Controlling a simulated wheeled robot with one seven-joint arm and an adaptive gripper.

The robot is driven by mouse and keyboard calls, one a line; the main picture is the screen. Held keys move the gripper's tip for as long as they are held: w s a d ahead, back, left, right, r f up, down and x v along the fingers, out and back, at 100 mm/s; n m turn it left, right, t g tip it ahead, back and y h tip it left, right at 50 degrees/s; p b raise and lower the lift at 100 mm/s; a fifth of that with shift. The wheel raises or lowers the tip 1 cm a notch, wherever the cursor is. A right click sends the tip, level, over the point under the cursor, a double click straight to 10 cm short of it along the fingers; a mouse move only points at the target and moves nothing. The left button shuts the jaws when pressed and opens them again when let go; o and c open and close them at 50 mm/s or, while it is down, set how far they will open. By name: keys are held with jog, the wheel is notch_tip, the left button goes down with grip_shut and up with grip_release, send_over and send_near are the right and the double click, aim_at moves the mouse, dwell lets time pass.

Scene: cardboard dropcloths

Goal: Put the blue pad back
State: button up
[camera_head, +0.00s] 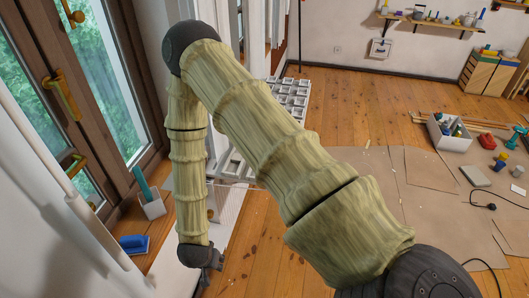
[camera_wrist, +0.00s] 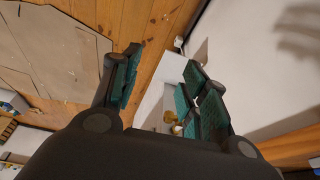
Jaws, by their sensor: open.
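I cannot make out the blue pad in the wrist view.
The brown wooden door (camera_head: 98,100) and pale wall bound the left. A white grid rack (camera_head: 290,98) stands behind my arm. Brown dropcloths (camera_head: 380,190) cover the right floor, with a white box (camera_head: 449,136) and several loose items. Wooden floor (camera_head: 245,250) near my gripper is bare.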

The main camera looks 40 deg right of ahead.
jog(key=s+d+f+n+g+y, duration=0.1)
jog(key=s+n, duration=0.3)
jog(key=s, duration=0.6)
jog(key=s+d+f+n+g+y, duration=0.1)
jog(key=s+d+n, duration=0.3)
jog(key=s, duration=0.7)
jog(key=shift+s+f+n+g+y, duration=0.15)
jog(key=shift+n+g+y, duration=0.15)
jog(key=shift+n, duration=0.5)
